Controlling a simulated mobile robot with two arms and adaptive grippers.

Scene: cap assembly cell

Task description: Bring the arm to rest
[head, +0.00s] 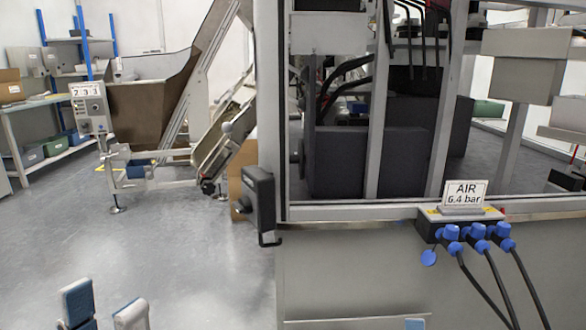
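My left gripper (106,308) shows at the bottom left edge in the head view. Its two grey fingertips with blue pads stand apart with a gap between them, and nothing is seen in the gap. The rest of this gripper and its arm are below the picture. A small pale blue piece at the bottom edge, right of the middle, may be a tip of my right gripper (414,324). Too little of it shows to tell its state.
A framed machine cell (345,262) fills the right side close in front. Its air panel (462,211) carries blue fittings and black hoses. A black handle box (261,200) juts from its left post. A hopper conveyor (150,110) and shelves stand behind. The grey floor (180,245) at left is clear.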

